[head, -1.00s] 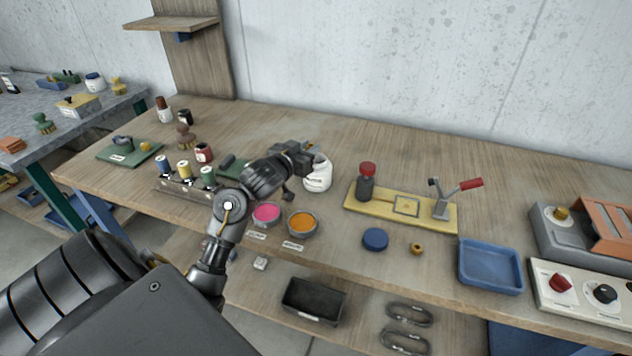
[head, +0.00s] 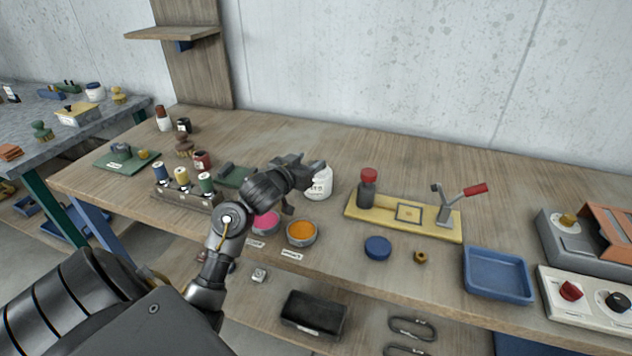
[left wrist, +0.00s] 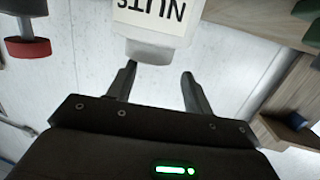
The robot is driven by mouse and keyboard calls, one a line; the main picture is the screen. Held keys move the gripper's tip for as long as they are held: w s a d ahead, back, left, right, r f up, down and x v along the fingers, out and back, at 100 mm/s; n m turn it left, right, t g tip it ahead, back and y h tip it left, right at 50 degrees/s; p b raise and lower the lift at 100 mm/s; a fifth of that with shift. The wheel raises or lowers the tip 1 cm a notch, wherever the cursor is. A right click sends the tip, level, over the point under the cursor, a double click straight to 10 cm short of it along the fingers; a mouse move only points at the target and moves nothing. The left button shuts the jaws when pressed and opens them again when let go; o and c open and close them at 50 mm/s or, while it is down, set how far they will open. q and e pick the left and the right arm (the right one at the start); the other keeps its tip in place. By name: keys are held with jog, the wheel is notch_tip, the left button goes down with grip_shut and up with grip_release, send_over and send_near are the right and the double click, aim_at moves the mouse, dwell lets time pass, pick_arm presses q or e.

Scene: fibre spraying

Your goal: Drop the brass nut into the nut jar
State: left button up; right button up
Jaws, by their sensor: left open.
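The white nut jar (head: 320,184) stands upright on the bench, just beyond my left gripper. In the left wrist view the jar (left wrist: 150,30) appears upside down with "NUTS" on its label. My left gripper (head: 314,166) is open, at the height of the jar's top. In the left wrist view its two fingers (left wrist: 159,70) are apart with nothing between them, close to the jar's neck. The inside of the jar is hidden. A small brass nut (head: 420,257) lies on the bench near the front edge. My right gripper is out of view.
A blue lid (head: 377,247) lies left of the brass nut, and a blue tray (head: 497,274) stands to its right. A yellow fixture board (head: 390,214) with a red-handled lever is behind. Pink (head: 263,223) and orange (head: 301,233) pots stand below my left wrist.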

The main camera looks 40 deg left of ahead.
pick_arm(q)
jog(key=p+v, duration=0.1)
jog(key=v, duration=1)
jog(key=shift+w+f, duration=0.1)
